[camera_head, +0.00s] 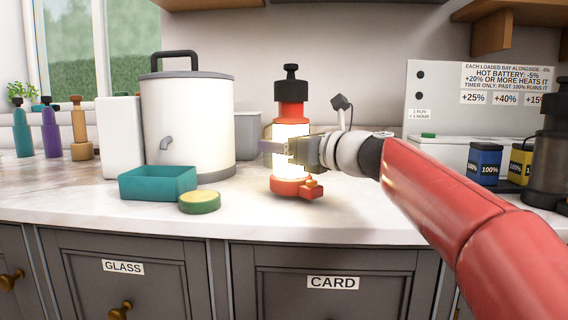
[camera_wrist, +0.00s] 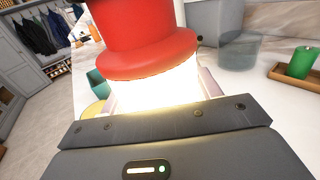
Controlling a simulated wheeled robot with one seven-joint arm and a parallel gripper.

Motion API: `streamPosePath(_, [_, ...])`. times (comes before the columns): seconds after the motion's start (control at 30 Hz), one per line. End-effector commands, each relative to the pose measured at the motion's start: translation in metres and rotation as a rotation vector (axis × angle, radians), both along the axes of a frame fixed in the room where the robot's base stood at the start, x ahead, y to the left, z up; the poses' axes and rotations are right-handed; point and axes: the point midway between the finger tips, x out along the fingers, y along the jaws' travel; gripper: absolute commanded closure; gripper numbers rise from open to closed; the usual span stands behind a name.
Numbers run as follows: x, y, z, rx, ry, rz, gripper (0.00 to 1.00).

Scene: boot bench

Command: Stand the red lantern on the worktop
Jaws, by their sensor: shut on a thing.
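The red lantern (camera_head: 291,113) has a black top, a glowing white middle and a red base with a small red block at its front. It is upright at the worktop (camera_head: 240,215), its base at or very close to the surface; I cannot tell if it touches. My gripper (camera_head: 284,147) is shut on the lantern's glowing middle from the right. In the wrist view the lantern's red part (camera_wrist: 145,35) and bright middle fill the space between the jaws, whose tips are mostly hidden by the glow.
A white urn (camera_head: 190,125), a teal tray (camera_head: 157,184) and a yellow-green round tin (camera_head: 200,201) stand left of the lantern. Several coloured bottles (camera_head: 50,130) are further left. A charging station (camera_head: 430,150) with blue and yellow batteries is at right. Bare worktop lies in front of the lantern.

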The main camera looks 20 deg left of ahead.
Motion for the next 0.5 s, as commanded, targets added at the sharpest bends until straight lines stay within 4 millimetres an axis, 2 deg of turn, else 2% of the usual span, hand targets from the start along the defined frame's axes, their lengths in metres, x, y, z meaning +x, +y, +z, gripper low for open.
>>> streamPosePath(0.07, [-0.0010,-0.0005,-0.0103,0.003,-0.003,0.000,0.79])
streamPosePath(0.47, [-0.0009,-0.0006,-0.0109,0.003,-0.002,0.000,0.79])
streamPosePath(0.5, [-0.0003,-0.0003,-0.0128,0.001,0.000,0.001,0.35])
